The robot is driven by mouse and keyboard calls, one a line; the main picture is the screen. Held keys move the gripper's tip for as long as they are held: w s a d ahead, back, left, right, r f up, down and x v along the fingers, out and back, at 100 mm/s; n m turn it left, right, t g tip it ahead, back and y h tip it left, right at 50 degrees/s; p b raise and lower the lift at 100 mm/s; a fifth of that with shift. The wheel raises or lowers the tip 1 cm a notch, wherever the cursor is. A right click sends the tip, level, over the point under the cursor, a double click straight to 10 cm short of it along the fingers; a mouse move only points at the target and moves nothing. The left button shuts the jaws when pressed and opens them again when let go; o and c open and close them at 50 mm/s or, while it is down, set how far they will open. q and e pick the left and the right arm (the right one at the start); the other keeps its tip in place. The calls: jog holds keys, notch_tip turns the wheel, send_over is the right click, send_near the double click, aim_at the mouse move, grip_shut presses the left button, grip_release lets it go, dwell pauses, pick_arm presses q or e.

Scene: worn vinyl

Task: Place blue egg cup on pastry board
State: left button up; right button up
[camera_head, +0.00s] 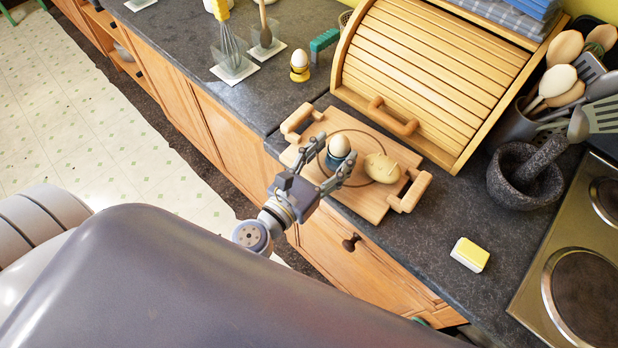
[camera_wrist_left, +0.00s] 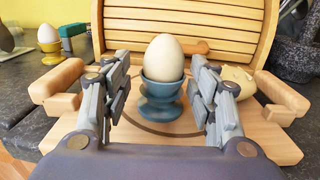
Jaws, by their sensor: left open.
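The blue egg cup (camera_head: 334,161) with a pale egg in it stands upright on the wooden pastry board (camera_head: 372,208). In the left wrist view the blue egg cup (camera_wrist_left: 162,98) stands between my fingers, with a visible gap on each side. My left gripper (camera_head: 334,160) is open around the cup and apart from it. The left gripper (camera_wrist_left: 161,92) also shows in the wrist view, its fingers at either side of the cup. The board (camera_wrist_left: 270,135) has raised handles at both ends. My right gripper is not in view.
A bread roll (camera_head: 382,168) lies on the board right of the cup. A wooden bread bin (camera_head: 430,70) stands behind. A yellow egg cup (camera_head: 299,74) with an egg stands on the counter at the back left. A mortar (camera_head: 515,190) and a yellow sponge (camera_head: 470,254) are to the right.

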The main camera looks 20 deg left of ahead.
pick_arm(q)
jog(key=b+v, duration=0.6)
jog(key=v, duration=0.3)
jog(key=shift+s, duration=0.3)
